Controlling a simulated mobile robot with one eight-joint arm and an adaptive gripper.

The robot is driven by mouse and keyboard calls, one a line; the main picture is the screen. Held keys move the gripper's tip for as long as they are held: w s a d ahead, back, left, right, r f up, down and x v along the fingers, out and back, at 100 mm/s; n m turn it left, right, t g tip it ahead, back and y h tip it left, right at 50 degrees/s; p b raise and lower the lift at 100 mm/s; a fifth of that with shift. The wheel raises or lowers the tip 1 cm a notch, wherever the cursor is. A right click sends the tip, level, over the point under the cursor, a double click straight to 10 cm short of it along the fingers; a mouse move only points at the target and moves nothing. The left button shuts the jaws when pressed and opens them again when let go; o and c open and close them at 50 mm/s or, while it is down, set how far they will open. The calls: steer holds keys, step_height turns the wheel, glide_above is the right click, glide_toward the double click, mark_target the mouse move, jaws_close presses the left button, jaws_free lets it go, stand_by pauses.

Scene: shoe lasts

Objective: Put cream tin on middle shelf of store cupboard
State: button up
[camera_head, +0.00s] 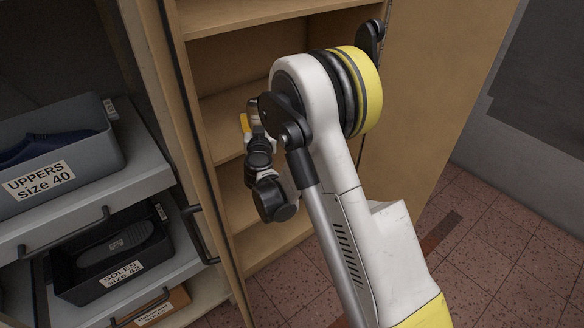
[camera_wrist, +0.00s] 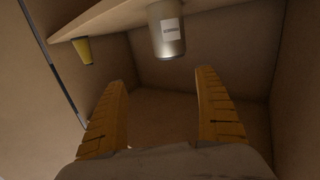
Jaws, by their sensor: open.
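The store cupboard (camera_head: 430,70) is open in the head view, with wooden shelves behind my arm. My gripper (camera_wrist: 161,76) is open in the wrist view, with its two orange-yellow fingers spread apart and nothing between them. A pale grey-beige tin (camera_wrist: 168,42) with a white label appears beyond the fingertips, at the top of the wrist view. It touches a shelf board (camera_wrist: 100,20) and is apart from both fingers. It looks like the cream tin, but the label is too small to read. I cannot tell which shelf it is on.
A yellow cup-like object (camera_wrist: 83,50) is at the same board, left of the tin. Cupboard walls close in around my gripper. Left of the cupboard, a rack holds a grey UPPERS box (camera_head: 60,165) and a black SOLES box (camera_head: 110,260). Tiled floor (camera_head: 500,240) is clear at right.

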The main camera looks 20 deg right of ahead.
steer(key=s+d+r+g, duration=0.3)
steer(key=s+r, duration=0.2)
steer(key=s, duration=0.3)
steer(key=s+d+r+g, duration=0.2)
steer(key=s+d+r, duration=0.25)
steer(key=s, duration=0.25)
steer(key=s+a+f+n+g+y, duration=0.1)
steer(key=s+a, duration=0.3)
steer(key=s, duration=0.9)
steer(key=s+a+f+n+g+y, duration=0.2)
steer(key=s+a+f+g+y, duration=0.1)
steer(key=s, duration=1)
steer(key=shift+s+a+g+y, duration=0.25)
steer(key=shift+a+g+y, duration=0.05)
steer(key=shift+a+y, duration=0.2)
steer(key=shift+f, duration=0.1)
